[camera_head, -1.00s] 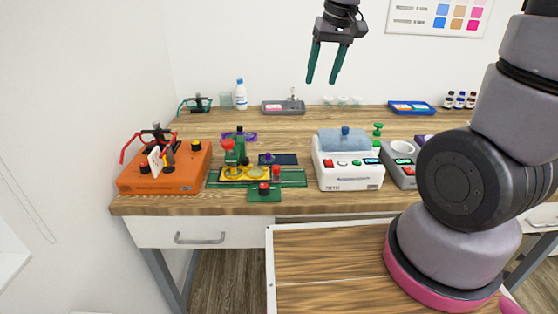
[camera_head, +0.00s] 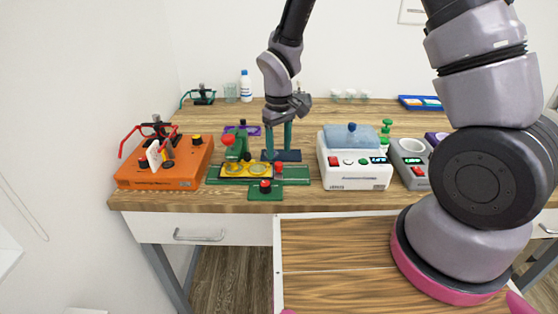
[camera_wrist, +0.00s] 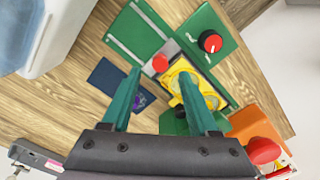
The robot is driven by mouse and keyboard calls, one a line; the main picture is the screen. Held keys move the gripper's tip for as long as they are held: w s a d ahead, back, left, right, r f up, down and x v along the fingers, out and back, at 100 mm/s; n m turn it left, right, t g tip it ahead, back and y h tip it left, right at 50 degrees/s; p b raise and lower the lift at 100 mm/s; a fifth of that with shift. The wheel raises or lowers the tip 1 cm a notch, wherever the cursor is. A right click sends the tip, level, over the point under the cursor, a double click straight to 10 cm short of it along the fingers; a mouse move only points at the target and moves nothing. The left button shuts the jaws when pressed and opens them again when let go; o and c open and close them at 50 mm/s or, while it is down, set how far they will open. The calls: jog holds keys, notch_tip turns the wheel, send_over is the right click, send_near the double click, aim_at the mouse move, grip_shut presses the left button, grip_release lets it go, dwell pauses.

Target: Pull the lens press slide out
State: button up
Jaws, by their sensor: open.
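The lens press has a green base (camera_head: 296,181) and a green column with a red knob on top (camera_head: 228,140). Its yellow slide plate (camera_head: 232,171) carries round lens seats and sits on the base by the column. A small red knob (camera_head: 279,167) stands at the slide's right end; it also shows in the wrist view (camera_wrist: 160,63), on a grey end piece. My gripper (camera_head: 279,155) points down, open and empty, over the bench around the press. In the wrist view its green fingers (camera_wrist: 160,76) stand apart, the right one covering part of the yellow plate (camera_wrist: 178,72).
A green box with a red dial (camera_head: 265,186) is in front of the press. An orange tester (camera_head: 165,173) stands left and a white machine (camera_head: 355,172) right. A dark blue mat (camera_wrist: 107,77) lies behind the press. Bare wood shows between the mat and white machine.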

aim_at(279, 163)
jog(key=shift+f, duration=2.4)
grip_shut()
jog(key=shift+d, duration=0.1)
